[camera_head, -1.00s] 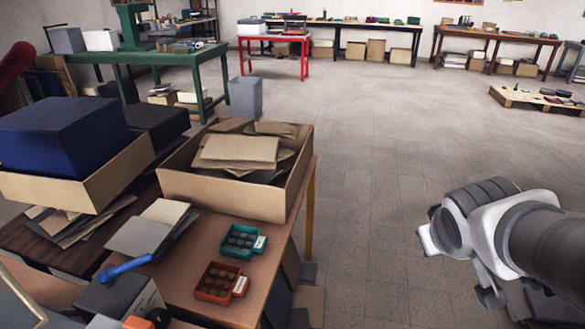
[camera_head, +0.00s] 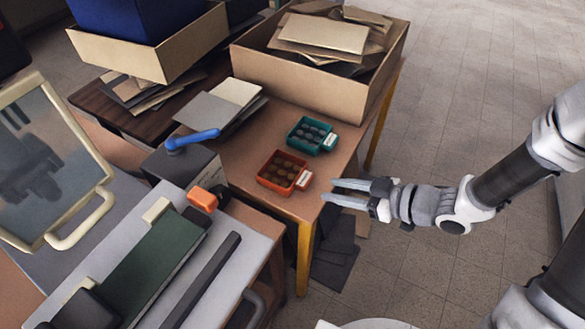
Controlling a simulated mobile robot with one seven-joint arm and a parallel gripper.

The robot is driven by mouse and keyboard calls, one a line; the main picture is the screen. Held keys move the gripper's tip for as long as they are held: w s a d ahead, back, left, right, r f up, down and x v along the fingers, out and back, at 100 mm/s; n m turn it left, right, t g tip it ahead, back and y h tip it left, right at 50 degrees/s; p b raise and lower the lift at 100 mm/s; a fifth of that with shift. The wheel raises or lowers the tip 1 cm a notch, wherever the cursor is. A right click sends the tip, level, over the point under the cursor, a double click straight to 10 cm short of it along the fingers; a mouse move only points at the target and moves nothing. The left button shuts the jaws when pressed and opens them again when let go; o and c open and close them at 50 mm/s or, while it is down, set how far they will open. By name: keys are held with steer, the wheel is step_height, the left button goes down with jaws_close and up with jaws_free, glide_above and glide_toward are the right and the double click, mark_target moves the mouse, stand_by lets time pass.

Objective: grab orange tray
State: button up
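The orange tray (camera_head: 264,182) is a small open box with several dark round pieces in it and a white label on its right side. It sits near the front right edge of the wooden table (camera_head: 236,156). My gripper (camera_head: 330,193) is just right of the tray, past the table's edge, with its fingers pointing left toward it. The two fingers are apart with nothing between them. In the picture they come close to the tray's label; I cannot tell the exact gap or height.
A teal tray (camera_head: 293,135) stands just behind the orange tray. A large cardboard box (camera_head: 312,86) of card pieces stands behind that. A grey machine with a blue handle (camera_head: 192,139) and orange knob (camera_head: 203,199) is at the left. Floor (camera_head: 455,80) on the right is clear.

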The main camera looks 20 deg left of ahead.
steer(key=b, duration=0.5)
glide_toward(271, 183)
steer(key=x, duration=0.2)
steer(key=w+x, duration=0.1)
steer(key=x, duration=0.2)
steer(key=shift+f, duration=0.1)
steer(key=x, duration=0.1)
steer(key=b+x, duration=0.1)
steer(key=x, duration=0.1)
steer(key=s+b+x, duration=0.1)
steer(key=shift+w+a+f, duration=0.1)
steer(key=shift+a+f, duration=0.1)
steer(key=shift+f, duration=0.05)
steer(key=shift+a, duration=0.35)
jaws_close()
stand_by(0.3)
